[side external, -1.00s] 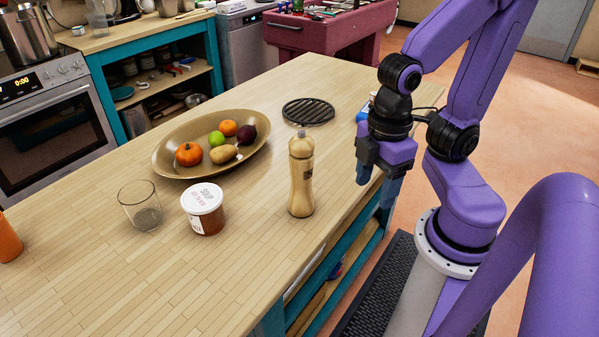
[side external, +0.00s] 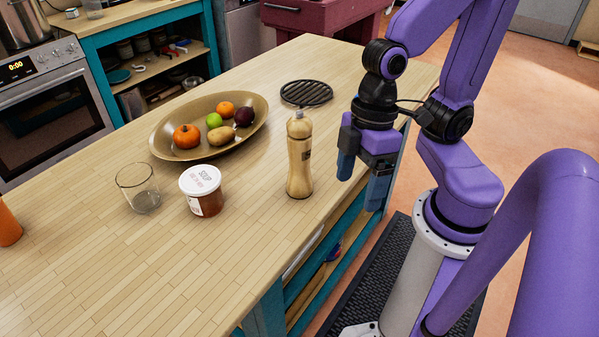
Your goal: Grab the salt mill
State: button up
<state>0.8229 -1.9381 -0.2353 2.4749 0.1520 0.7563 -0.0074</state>
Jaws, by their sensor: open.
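The salt mill (side external: 299,165) is a tall, light wooden mill with a narrow waist, a small metal tip and a dark label. It stands upright on the wooden counter (side external: 180,255), near its right edge. My gripper (side external: 362,182) is to the right of the mill, pointing down, with its two fingers apart and nothing between them. A gap shows between the nearer finger and the mill.
A soup tub (side external: 203,192) and an empty glass (side external: 138,190) stand left of the mill. A brown oval bowl (side external: 165,150) of fruit and vegetables lies behind them. A black round trivet (side external: 306,92) lies behind the mill. The front of the counter is clear.

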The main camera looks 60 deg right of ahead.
jog(key=w+a+m+t+y, duration=0.1)
jog(key=w+a+m+y, duration=0.2)
jog(key=a, duration=0.5)
jog(key=w+a+m+t+y, duration=0.1)
jog(key=w+a+m+y, duration=0.2)
jog(key=a, duration=0.5)
jog(key=w+a+f+m+t+h, duration=0.1)
jog(key=w+a+m+t, duration=0.2)
jog(key=w+m, duration=0.15)
jog(key=w+a+f+m+t+h, duration=0.2)
jog(key=w+m+t, duration=0.1)
jog(key=w, duration=0.3)
jog(key=m+h, duration=1.2)
jog(key=h, duration=1)
send_near(297, 154)
jog(key=shift+g, duration=0.4)
jog(key=x, duration=0.8)
jog(key=shift+s+r, duration=0.2)
jog(key=shift+r, duration=0.15)
jog(key=shift+w+f+x, duration=0.15)
jog(key=shift+w+x, duration=0.05)
jog(key=shift+x, duration=1.05)
jog(key=shift+w+f+x, duration=0.1)
jog(key=shift+w+x, duration=0.1)
jog(key=shift+x, duration=1)
jog(key=shift+w+d, duration=0.3)
jog(key=shift+d, duration=0.25)
